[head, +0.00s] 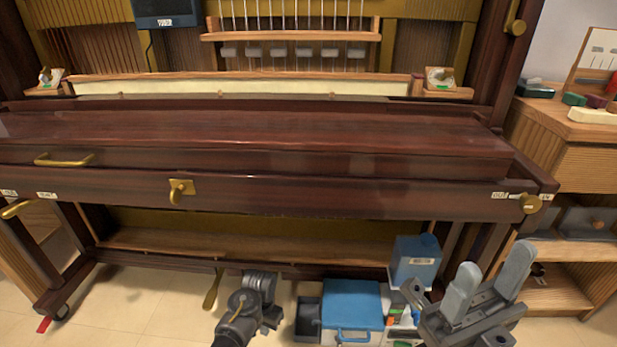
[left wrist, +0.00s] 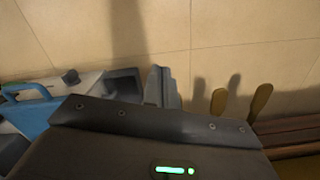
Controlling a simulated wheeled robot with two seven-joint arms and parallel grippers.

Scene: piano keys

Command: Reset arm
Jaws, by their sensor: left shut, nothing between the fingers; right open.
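The dark red-brown wooden piano (head: 260,135) fills the head view. Its long lid is flat and shut, and no keys show. My left gripper (head: 262,281) is low at the centre, in front of the piano's lower part, left of the blue toolbox. Its grey fingers are shut and empty; in the left wrist view they show (left wrist: 160,86) beyond the dark wrist body. My right gripper (head: 490,283) is at the lower right, in front of the piano's right end. Its two grey fingers stand apart with nothing between them.
A blue toolbox (head: 351,300) and a blue container (head: 415,258) are under the piano, between my grippers. A brass pedal (head: 212,289) is left of my left gripper. A wooden cabinet (head: 580,185) stands at right. Tiled floor (head: 140,305) is clear at lower left.

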